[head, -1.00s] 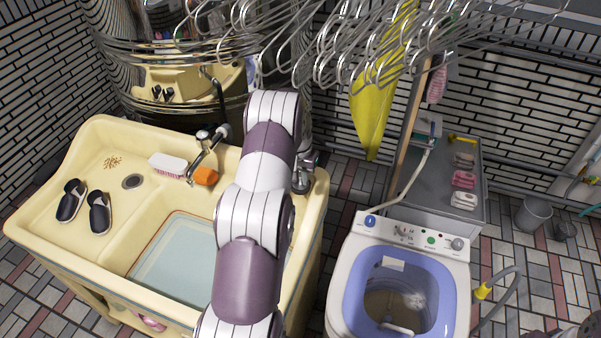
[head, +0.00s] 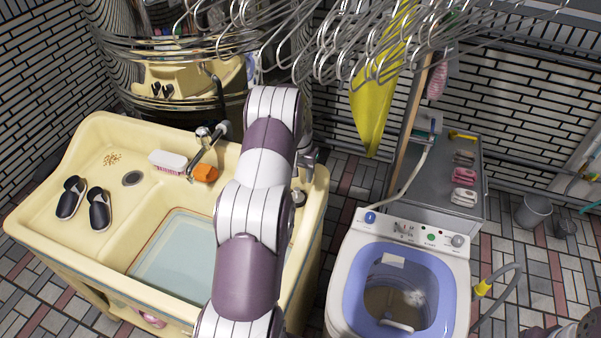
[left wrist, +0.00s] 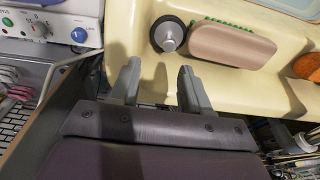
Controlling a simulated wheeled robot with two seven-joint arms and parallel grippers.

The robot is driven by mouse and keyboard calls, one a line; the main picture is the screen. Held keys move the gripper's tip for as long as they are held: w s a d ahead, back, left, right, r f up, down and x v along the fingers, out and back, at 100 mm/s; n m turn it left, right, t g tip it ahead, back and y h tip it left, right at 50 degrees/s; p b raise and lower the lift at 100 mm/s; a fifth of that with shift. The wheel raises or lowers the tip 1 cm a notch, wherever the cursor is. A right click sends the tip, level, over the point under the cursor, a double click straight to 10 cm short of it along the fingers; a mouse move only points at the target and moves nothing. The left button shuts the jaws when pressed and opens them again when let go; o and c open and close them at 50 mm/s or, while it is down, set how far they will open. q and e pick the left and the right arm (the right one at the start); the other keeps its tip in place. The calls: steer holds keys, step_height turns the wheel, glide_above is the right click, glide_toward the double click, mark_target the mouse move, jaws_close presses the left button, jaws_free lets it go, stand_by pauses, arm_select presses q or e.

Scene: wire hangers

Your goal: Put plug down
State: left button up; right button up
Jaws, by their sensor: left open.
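The plug (head: 298,197), a dark round stopper with a metal knob, rests on the cream sink's (head: 317,215) right rim, partly hidden by my left arm in the head view. In the left wrist view the plug (left wrist: 168,34) sits knob-up beside a brown brush (left wrist: 233,45) with green bristles. My left gripper (head: 308,157) shows partly behind the arm, above the plug. In the left wrist view my left gripper (left wrist: 158,76) is open and empty, its fingertips apart from the plug. My right gripper is not in view.
Black slippers (head: 83,203), a pink-and-white brush (head: 167,161), an orange piece (head: 206,173) and a faucet (head: 207,145) are on the sink. A washing machine (head: 352,268) stands to the right. Wire hangers (head: 345,45) and a yellow cloth (head: 372,110) hang above.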

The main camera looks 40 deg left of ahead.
arm_select(q)
step_height(320, 180, up, 11)
steer(key=s+b, duration=0.1)
steer(key=b, duration=0.2)
steer(key=s+d+r+m, duration=0.1)
steer(key=s+d, duration=0.2)
steer(key=d, duration=0.4)
steer(key=s+d+r+m, duration=0.1)
steer(key=s+d, duration=0.2)
steer(key=d, duration=0.4)
steer(key=s+d+f+m, duration=0.1)
steer(key=s+d+f, duration=0.1)
steer(key=s+d, duration=0.9)
steer(key=s, duration=0.4)
steer(key=shift+s+d+f+m, duration=0.15)
steer(key=shift+d+m, duration=0.2)
steer(key=shift+m, duration=0.05)
steer(key=shift+s, duration=0.1)
